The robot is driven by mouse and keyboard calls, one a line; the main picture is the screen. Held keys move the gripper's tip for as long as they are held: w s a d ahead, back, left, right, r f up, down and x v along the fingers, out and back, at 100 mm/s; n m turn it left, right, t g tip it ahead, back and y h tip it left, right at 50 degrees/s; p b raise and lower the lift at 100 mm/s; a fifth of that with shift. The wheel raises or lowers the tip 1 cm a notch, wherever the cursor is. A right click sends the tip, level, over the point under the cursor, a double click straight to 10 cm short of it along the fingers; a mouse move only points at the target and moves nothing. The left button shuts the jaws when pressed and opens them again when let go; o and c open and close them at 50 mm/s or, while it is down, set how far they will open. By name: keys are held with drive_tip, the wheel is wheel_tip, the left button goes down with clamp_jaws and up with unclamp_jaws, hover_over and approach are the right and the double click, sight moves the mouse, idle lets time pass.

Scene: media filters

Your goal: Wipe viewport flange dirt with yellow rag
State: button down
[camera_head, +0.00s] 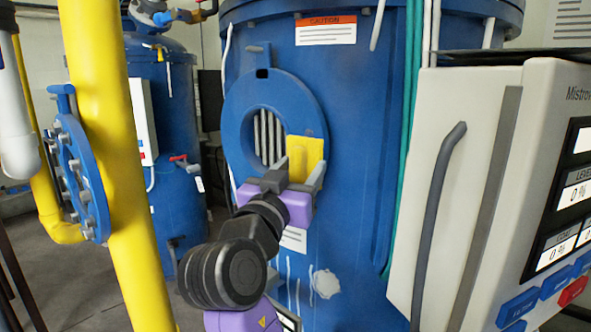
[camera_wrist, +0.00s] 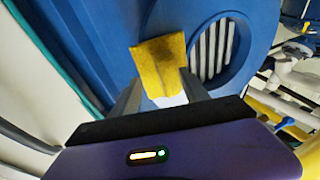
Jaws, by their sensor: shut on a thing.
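My gripper (camera_head: 296,177) is shut on the yellow rag (camera_head: 306,157) and holds it upright at the lower right of the round blue viewport flange (camera_head: 240,130). In the wrist view the rag (camera_wrist: 160,66) stands between the two grey fingers of my gripper (camera_wrist: 160,92), beside the viewport opening. The opening shows pale vertical bars inside. The rag covers the flange's lower right part; whether it touches the surface I cannot tell. No distinct dirt shows on the visible flange face.
A thick yellow pipe (camera_head: 110,150) stands at the left. A white control cabinet (camera_head: 480,160) with a grey handle (camera_head: 437,210) stands close on the right. Teal hoses (camera_head: 408,110) run down the blue tank (camera_head: 345,190). A second blue tank (camera_head: 175,170) stands behind.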

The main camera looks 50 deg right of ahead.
drive_tip(key=shift+s+d, duration=0.2)
drive_tip(key=shift+s, duration=0.8)
drive_tip(key=shift+w+a+b, duration=0.2)
drive_tip(key=shift+w+b, duration=0.5)
drive_tip(key=shift+w, duration=0.9)
drive_tip(key=shift+s, duration=1.6)
drive_tip(key=shift+w+d+b, duration=0.1)
drive_tip(key=shift+w+b, duration=0.25)
drive_tip(key=shift+w, duration=0.5)
drive_tip(key=shift+w, duration=0.15)
drive_tip(key=shift+w+b, duration=0.3)
drive_tip(key=shift+w, duration=0.25)
drive_tip(key=shift+s, duration=1.55)
drive_tip(key=shift+w+b, duration=0.5)
drive_tip(key=shift+w, duration=1.1)
